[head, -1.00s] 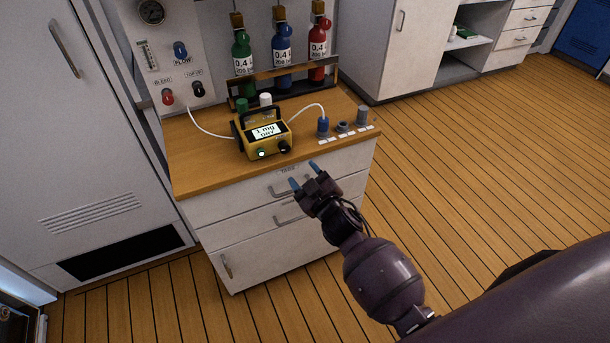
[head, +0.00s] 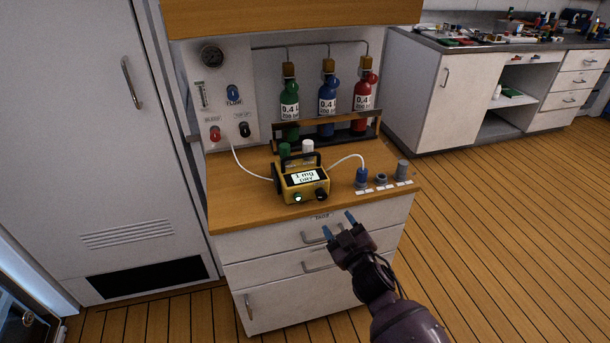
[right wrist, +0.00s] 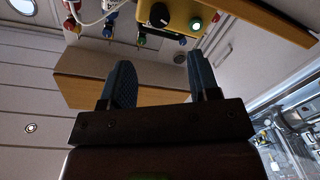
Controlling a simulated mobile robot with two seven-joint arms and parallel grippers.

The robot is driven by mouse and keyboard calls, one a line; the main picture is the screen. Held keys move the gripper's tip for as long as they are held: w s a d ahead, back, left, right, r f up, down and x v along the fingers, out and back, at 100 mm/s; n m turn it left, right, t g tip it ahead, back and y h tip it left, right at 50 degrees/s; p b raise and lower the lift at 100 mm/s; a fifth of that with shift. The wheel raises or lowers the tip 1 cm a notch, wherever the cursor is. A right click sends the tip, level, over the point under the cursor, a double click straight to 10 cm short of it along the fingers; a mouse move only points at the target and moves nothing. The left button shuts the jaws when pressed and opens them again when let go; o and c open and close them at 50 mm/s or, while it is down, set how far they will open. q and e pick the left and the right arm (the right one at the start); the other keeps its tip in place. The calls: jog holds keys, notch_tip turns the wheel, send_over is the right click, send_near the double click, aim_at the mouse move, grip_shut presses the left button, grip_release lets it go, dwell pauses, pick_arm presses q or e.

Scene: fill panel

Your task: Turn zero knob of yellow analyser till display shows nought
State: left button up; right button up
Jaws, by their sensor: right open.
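The yellow analyser (head: 303,182) stands on the wooden counter top with a dark carrying handle. Its display (head: 306,177) reads "1 mg" with "DRY" beneath. On its front are a dark knob (head: 321,195) at the right and a lit pale green button (head: 297,197) at the left. In the right wrist view the black knob (right wrist: 159,14) and green light (right wrist: 195,24) show at the top. My right gripper (head: 338,226) is open and empty, its blue fingertips in front of the drawers, below and right of the analyser, apart from it. My left gripper is not in view.
Green, blue and red bottles (head: 327,99) stand in a rack behind. Small grey fittings (head: 403,169) stand at the counter's right. A valve panel (head: 222,90) is behind left. Floor at right is clear.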

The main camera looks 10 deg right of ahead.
aim_at(323, 196)
jog(key=shift+w+a+f+m+h+b, duration=0.15)
jog(key=shift+w+m+b, duration=0.35)
jog(key=shift+w+m, duration=0.95)
jog(key=shift+w+a+r+m+h+b, duration=0.15)
jog(key=shift+w+m+b, duration=0.4)
jog(key=shift+w, duration=1.75)
jog(key=shift+w+a+f+m+h+b, duration=0.15)
jog(key=shift+w+m+b, duration=0.25)
jog(key=shift+w+m, duration=1.1)
jog(key=shift+w+n, duration=0.35)
jog(key=shift+n, duration=0.05)
